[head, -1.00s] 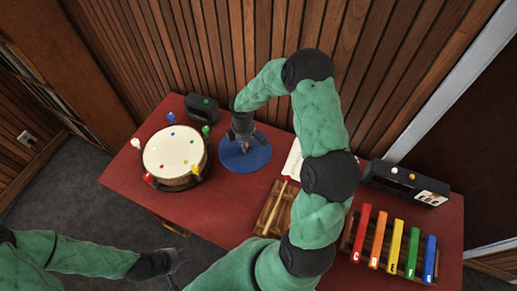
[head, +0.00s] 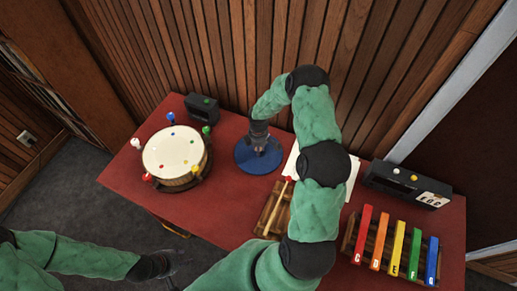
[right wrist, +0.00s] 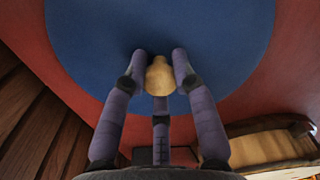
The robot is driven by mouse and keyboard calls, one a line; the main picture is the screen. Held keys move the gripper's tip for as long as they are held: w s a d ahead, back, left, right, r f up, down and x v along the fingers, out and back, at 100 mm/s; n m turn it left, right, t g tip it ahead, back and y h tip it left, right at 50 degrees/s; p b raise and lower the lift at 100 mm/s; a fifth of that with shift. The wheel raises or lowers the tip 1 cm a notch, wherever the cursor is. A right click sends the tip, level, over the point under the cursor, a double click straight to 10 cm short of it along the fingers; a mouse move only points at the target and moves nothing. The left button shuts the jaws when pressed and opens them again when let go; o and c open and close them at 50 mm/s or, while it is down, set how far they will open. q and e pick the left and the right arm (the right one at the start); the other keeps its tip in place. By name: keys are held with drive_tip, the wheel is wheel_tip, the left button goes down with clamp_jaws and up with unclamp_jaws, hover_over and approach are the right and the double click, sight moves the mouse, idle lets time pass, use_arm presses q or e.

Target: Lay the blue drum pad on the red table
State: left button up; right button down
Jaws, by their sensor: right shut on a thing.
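The blue drum pad (head: 258,163) is a flat round disc over the back middle of the red table (head: 215,210). Whether it rests on the table or sits just above it I cannot tell. In the right wrist view the pad (right wrist: 225,30) fills the upper middle, with the red table (right wrist: 75,110) around it. My right gripper (head: 260,148) is over the pad, its fingers closed around a pale tan knob (right wrist: 160,78) at the pad's middle. My left gripper (head: 172,266) hangs empty in front of the table at lower left; its jaws are too small to read.
A white-topped drum (head: 173,152) with coloured pegs stands left of the pad. A dark box (head: 202,107) is behind it. A white sheet (head: 352,172), a wooden block with a mallet (head: 275,212), coloured bars (head: 397,248) and another dark box (head: 405,183) lie right.

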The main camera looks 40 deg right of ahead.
drive_tip(key=shift+r, duration=0.1)
drive_tip(key=c, duration=1)
unclamp_jaws()
drive_tip(key=shift+f, duration=0.2)
drive_tip(key=shift+r, duration=0.1)
drive_tip(key=shift+r, duration=0.2)
wheel_tip(320, 180, up, 12)
drive_tip(key=p, duration=0.1)
drive_tip(key=shift+f, duration=0.1)
